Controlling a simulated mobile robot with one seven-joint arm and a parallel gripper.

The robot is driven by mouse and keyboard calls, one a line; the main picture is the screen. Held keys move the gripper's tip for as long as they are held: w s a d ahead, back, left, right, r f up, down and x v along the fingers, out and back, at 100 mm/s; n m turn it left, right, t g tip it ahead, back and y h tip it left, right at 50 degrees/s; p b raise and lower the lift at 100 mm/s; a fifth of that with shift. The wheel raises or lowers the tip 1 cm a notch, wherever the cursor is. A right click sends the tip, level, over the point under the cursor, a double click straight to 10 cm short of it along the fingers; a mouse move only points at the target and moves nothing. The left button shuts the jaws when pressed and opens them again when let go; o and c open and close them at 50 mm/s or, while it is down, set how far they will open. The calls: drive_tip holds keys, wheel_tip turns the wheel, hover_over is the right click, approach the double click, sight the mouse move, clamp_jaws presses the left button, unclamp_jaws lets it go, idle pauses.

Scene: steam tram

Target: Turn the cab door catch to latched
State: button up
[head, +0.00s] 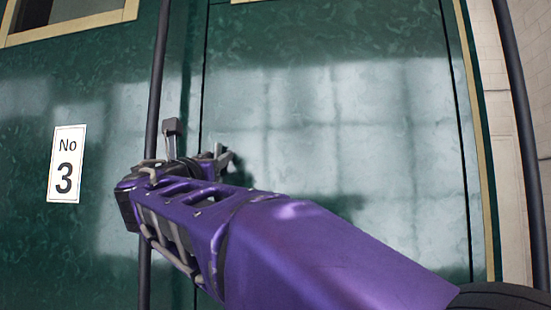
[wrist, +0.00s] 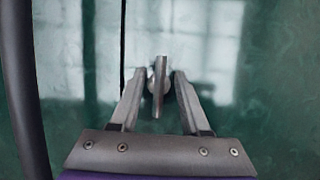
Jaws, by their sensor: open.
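The cab door catch (wrist: 160,100) is a grey lever on a pale round boss, just right of a dark vertical seam in the green door. In the wrist view the lever stands close to upright. My gripper (wrist: 165,78) is open, with one finger on each side of the catch. The lever lies between the fingers, and I cannot tell whether either tip touches the boss. In the head view my purple wrist covers much of this area, and I cannot make out the catch clearly there.
The green door panel (head: 330,130) is flat and shiny. A dark vertical rail (head: 156,90) runs close to my wrist, and another (head: 522,120) stands at the right. A white "No 3" plate (head: 66,164) is on the left panel. A cream-framed window (head: 70,30) is above it.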

clamp_jaws()
idle(1.5)
